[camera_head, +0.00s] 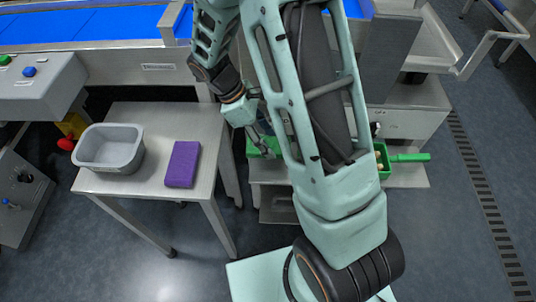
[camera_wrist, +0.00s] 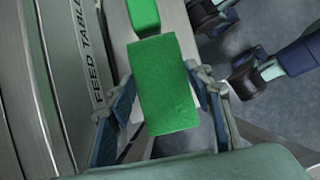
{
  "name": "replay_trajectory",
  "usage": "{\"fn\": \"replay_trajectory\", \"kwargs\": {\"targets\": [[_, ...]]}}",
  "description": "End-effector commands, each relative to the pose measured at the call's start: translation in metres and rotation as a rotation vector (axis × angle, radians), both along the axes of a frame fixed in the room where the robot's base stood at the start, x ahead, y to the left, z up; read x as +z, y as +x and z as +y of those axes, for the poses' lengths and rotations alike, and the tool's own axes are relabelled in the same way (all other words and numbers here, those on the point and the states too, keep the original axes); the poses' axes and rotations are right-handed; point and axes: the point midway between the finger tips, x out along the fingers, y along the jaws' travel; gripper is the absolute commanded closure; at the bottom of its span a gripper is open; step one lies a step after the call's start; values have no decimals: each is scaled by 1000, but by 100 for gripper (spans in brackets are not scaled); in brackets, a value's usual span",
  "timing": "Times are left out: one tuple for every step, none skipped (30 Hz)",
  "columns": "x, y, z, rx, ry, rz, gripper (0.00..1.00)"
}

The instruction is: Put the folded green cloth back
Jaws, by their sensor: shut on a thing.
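The folded green cloth (camera_wrist: 163,88) is a flat green block between the two fingers of my gripper (camera_wrist: 165,92) in the wrist view. My gripper is shut on it, with a finger along each side. In the head view my gripper (camera_head: 266,134) hangs right of the steel side table, partly behind my own arm. A green patch (camera_head: 258,149) shows beside its fingers; I cannot tell there whether it is the cloth or another green thing. A second, smaller green thing (camera_wrist: 143,14) lies just beyond the cloth in the wrist view.
The steel side table (camera_head: 120,187) holds a grey tub (camera_head: 108,165) and a purple folded block (camera_head: 183,164); room is bare around them. A green tray (camera_head: 384,172) with a green handle (camera_head: 410,157) stands right of my arm. A blue belt (camera_head: 80,27) runs behind.

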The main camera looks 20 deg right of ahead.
Motion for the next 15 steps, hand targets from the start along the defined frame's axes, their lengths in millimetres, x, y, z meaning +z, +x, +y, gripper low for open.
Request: {"fn": "replay_trajectory", "kwargs": {"targets": [[-9,0,0,1,0,2,92],[-11,0,0,1,-1,2,92],[-13,0,0,1,-1,1,92],[-14,0,0,1,-1,-1,92],[-16,0,0,0,0,-1,92],[-18,0,0,0,0,-1,92],[-21,0,0,1,0,0,92],[-24,0,0,1,-1,1,92],[-30,0,0,1,-1,2,92],[-34,-1,0,1,-1,2,92],[-39,0,0,1,-1,2,92],[-47,0,0,1,0,2,92],[-51,0,0,0,-1,3,92],[-55,0,0,1,-1,2,92],[-59,0,0,1,-1,1,92]]}}
